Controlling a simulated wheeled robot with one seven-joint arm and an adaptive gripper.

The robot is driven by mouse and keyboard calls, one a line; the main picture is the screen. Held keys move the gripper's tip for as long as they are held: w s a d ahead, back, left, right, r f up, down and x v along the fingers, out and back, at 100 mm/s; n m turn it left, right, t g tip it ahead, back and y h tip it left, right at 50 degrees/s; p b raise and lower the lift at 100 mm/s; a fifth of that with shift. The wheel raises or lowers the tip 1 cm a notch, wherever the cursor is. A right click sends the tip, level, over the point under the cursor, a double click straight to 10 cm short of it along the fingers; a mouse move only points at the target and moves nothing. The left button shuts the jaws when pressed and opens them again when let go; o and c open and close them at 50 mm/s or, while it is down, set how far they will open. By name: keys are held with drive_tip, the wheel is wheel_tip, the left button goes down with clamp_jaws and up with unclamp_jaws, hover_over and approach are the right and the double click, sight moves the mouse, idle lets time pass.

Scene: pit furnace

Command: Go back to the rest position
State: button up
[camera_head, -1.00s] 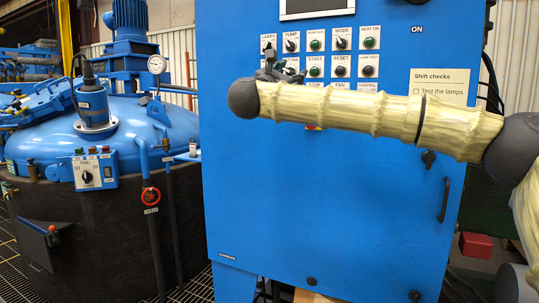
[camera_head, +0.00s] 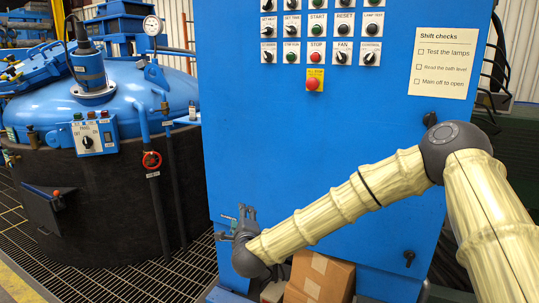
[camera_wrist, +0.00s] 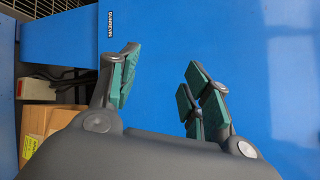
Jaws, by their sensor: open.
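My gripper (camera_head: 240,222) is low in front of the lower left part of the blue control cabinet (camera_head: 300,150) in the head view. In the wrist view my gripper (camera_wrist: 160,88) shows its green-padded fingers spread apart with nothing between them. The blue cabinet face (camera_wrist: 260,40) fills the background there. My arm slants down from the right across the lower cabinet, clear of the button panel (camera_head: 320,30). Any gap between the fingertips and the cabinet is hard to judge.
Cardboard boxes (camera_head: 318,278) stand below my wrist at the cabinet's foot. A blue-lidded furnace (camera_head: 130,100) with a red valve wheel (camera_head: 152,160) is at the left. Floor grating (camera_head: 180,270) lies open between. A red stop button (camera_head: 312,84) and a checklist (camera_head: 441,62) are higher up.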

drive_tip(key=s+d+f+n+g, duration=0.25)
drive_tip(key=s+f, duration=0.25)
drive_tip(key=f, duration=0.3)
drive_tip(key=s+d+f+n+g+y, duration=0.1)
drive_tip(key=s+f+n, duration=0.3)
drive_tip(key=f, duration=0.5)
drive_tip(key=s+d+f+n+g, duration=0.2)
drive_tip(key=s+f, duration=0.5)
drive_tip(key=f, duration=0.1)
drive_tip(key=s+d+f+n+g+h, duration=0.1)
drive_tip(key=s+d+f+n+g, duration=0.1)
drive_tip(key=s+d+f, duration=0.4)
drive_tip(key=s+d+f+n+g, duration=0.2)
drive_tip(key=s+d+f+n, duration=0.15)
drive_tip(key=s, duration=0.45)
drive_tip(key=s+d+f+n+g+h, duration=0.1)
drive_tip(key=s+d+f+n+g, duration=0.1)
drive_tip(key=s+d+f, duration=0.4)
drive_tip(key=s+d+n+g+h, duration=0.15)
drive_tip(key=s+d, duration=0.35)
drive_tip(key=s, duration=0.5)
drive_tip(key=s+d+n+g, duration=0.3)
drive_tip(key=s+d, duration=0.2)
drive_tip(key=s, duration=0.4)
wheel_tip(320, 180, up, 18)
drive_tip(key=p, duration=1.9)
drive_tip(key=shift+w+r, duration=0.15)
